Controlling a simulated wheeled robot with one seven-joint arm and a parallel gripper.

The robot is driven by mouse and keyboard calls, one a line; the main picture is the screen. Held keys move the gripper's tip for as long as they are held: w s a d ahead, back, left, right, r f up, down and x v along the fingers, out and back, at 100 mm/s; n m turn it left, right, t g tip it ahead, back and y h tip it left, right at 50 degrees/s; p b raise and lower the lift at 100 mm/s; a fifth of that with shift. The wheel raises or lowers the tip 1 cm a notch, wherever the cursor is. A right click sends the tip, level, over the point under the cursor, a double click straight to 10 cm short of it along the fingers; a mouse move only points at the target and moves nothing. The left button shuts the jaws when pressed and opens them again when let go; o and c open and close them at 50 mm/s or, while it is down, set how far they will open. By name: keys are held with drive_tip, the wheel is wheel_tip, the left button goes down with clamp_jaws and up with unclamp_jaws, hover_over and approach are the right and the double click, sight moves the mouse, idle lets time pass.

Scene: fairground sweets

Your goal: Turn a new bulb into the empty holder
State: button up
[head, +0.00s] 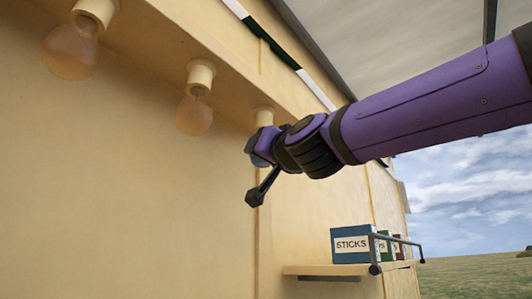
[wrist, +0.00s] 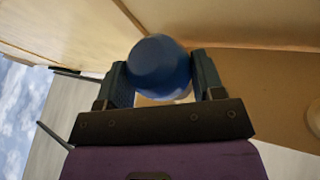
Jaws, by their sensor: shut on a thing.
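My gripper (wrist: 162,72) is shut on a blue bulb (wrist: 160,62), its round glass between the two fingers in the wrist view. In the head view my gripper (head: 261,147) is right under a cream holder (head: 264,115), third in the row under the beam. The bulb is mostly hidden there by my gripper. A pale bit (wrist: 184,97) shows just past the bulb in the wrist view. I cannot tell whether the bulb's base is inside the holder.
Two amber bulbs, (head: 70,52) and (head: 194,116), hang in holders to the left. A shelf (head: 310,269) with a rail, a blue STICKS box (head: 351,245) and other boxes is below right. The wall runs close behind my gripper. Open air lies below.

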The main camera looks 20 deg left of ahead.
drive_tip(key=shift+f, duration=0.25)
idle(0.8)
drive_tip(key=shift+r, duration=0.3)
idle(0.6)
drive_tip(key=shift+m+t+h, duration=0.6)
drive_tip(key=shift+t+h, duration=0.1)
drive_tip(key=shift+h, duration=0.2)
drive_tip(key=shift+n+g+y, duration=0.8)
drive_tip(key=shift+g+y, duration=0.2)
drive_tip(key=shift+y, duration=0.2)
drive_tip(key=shift+f, duration=0.35)
idle(1.1)
drive_tip(key=shift+r, duration=0.3)
idle(0.5)
drive_tip(key=shift+m+t+h, duration=0.3)
drive_tip(key=shift+t+h, duration=0.1)
idle(1.3)
